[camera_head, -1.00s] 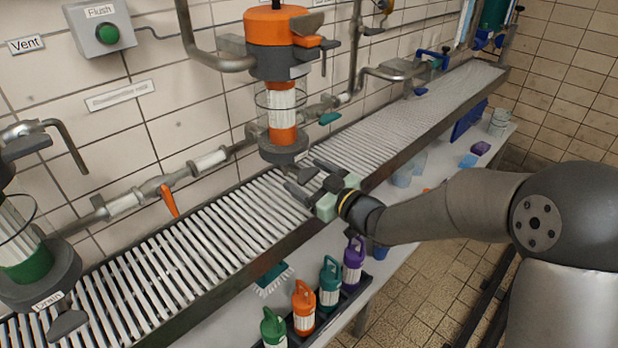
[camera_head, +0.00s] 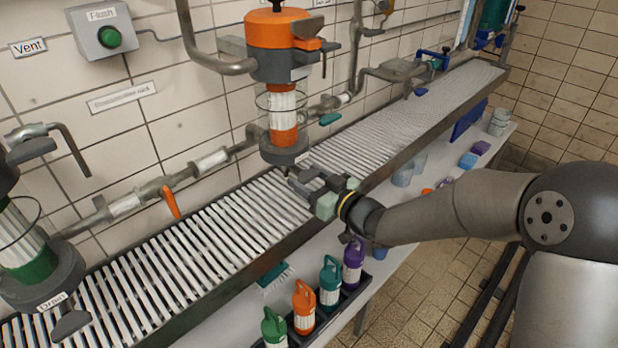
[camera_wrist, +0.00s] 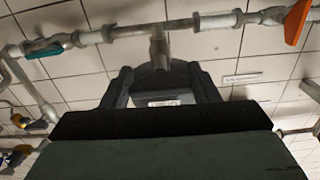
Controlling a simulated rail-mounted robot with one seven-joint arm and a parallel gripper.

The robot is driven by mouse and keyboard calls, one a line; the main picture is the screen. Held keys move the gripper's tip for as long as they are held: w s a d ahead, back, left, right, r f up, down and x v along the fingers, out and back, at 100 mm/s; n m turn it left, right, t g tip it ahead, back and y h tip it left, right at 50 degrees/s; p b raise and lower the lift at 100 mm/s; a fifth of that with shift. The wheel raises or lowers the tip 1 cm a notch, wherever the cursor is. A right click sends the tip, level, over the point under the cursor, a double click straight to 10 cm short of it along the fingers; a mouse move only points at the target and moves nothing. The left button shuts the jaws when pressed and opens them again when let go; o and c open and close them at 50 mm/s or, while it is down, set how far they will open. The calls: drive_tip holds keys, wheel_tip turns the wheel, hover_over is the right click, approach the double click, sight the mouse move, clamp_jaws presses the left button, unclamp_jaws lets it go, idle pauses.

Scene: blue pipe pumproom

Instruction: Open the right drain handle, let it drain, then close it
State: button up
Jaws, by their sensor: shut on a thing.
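The right unit is an orange-topped filter housing (camera_head: 277,32) with a clear-caged orange lower section (camera_head: 283,120) and a dark round base (camera_head: 284,154) above the slatted drain channel. Its drain handle is at this base and is mostly hidden by my gripper. My gripper (camera_head: 304,180) is just below and right of the base, its fingers shut on the drain handle. In the wrist view the dark fingers (camera_wrist: 160,88) flank a dark part with a small white label (camera_wrist: 163,103). I see no clear stream of water.
A green unit (camera_head: 30,262) with its own drain handle (camera_head: 70,325) stands at the left. A wall pipe with an orange lever (camera_head: 171,202) and a teal lever (camera_head: 330,119) runs behind. Several bottles (camera_head: 304,307) stand in a tray below the channel (camera_head: 225,240).

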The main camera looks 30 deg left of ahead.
drive_tip(key=o, duration=1)
drive_tip(key=shift+d, duration=0.15)
drive_tip(key=s+d, duration=0.1)
drive_tip(key=d, duration=0.4)
drive_tip(key=s+d, duration=0.1)
drive_tip(key=d, duration=0.5)
drive_tip(key=s+d, duration=0.1)
drive_tip(key=d, duration=0.5)
drive_tip(key=shift+s+p, duration=0.15)
drive_tip(key=shift+p, duration=0.15)
